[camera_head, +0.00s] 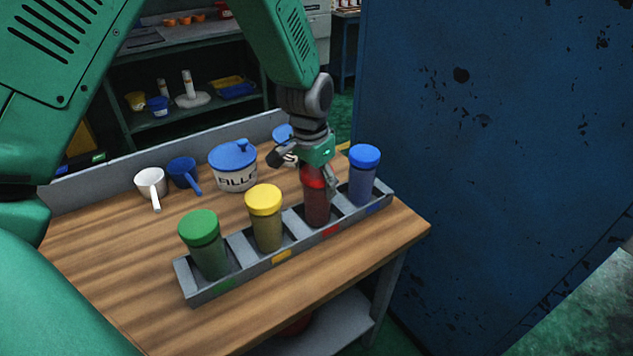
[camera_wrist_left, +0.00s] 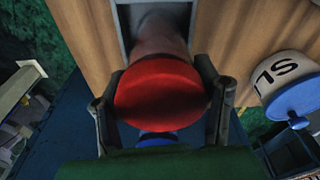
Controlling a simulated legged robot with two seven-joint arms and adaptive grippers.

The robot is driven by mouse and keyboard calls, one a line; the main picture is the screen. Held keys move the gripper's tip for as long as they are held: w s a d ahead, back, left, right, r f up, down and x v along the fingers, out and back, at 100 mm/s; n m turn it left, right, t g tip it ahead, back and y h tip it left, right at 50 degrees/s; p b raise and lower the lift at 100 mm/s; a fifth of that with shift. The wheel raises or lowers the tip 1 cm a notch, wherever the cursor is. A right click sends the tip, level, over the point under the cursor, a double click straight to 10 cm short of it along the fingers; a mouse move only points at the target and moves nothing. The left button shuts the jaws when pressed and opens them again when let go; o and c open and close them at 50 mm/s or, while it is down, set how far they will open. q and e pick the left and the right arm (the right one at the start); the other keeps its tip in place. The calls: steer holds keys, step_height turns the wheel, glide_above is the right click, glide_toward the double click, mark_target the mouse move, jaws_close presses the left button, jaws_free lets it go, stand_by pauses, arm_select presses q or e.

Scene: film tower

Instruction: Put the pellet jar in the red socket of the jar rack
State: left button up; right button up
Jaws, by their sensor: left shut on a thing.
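The pellet jar with a red lid (camera_wrist_left: 160,95) is between the fingers of my left gripper (camera_head: 312,172). The fingers are shut on it near the lid. In the head view the jar's dark red body (camera_head: 317,207) stands about upright at the red-labelled socket of the grey jar rack (camera_head: 237,277). Its lower end is hidden behind the rack's front wall, so I cannot tell whether it rests on the bottom. In the left wrist view the body runs down into a grey-walled socket (camera_wrist_left: 122,25). The gripper partly covers the lid in the head view. My right gripper is not in view.
Green-lidded (camera_head: 205,245), yellow-lidded (camera_head: 265,215) and blue-lidded (camera_head: 363,178) jars stand in the other sockets. A white tub (camera_head: 234,172), a blue scoop (camera_head: 183,172) and a white scoop (camera_head: 151,184) stand behind. A blue cabinet (camera_head: 480,170) is at right. The bench front is clear.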

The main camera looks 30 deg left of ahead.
arm_select(q)
steer(key=shift+d, duration=0.55)
steer(key=o, duration=1.7)
steer(key=shift+c, duration=0.2)
steer(key=shift+a, duration=0.5)
steer(key=shift+a+r, duration=0.15)
steer(key=r, duration=0.7)
steer(key=s+r+p, duration=0.1)
steer(key=r, duration=0.3)
steer(key=shift+s+d, duration=0.1)
steer(key=shift+d, duration=0.3)
steer(key=shift+s+a+r, duration=0.1)
steer(key=shift+a+r, duration=0.2)
steer(key=shift+r, duration=0.05)
steer(key=shift+a, duration=0.2)
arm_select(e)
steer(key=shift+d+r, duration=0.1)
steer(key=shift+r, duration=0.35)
arm_select(q)
steer(key=shift+d, duration=0.35)
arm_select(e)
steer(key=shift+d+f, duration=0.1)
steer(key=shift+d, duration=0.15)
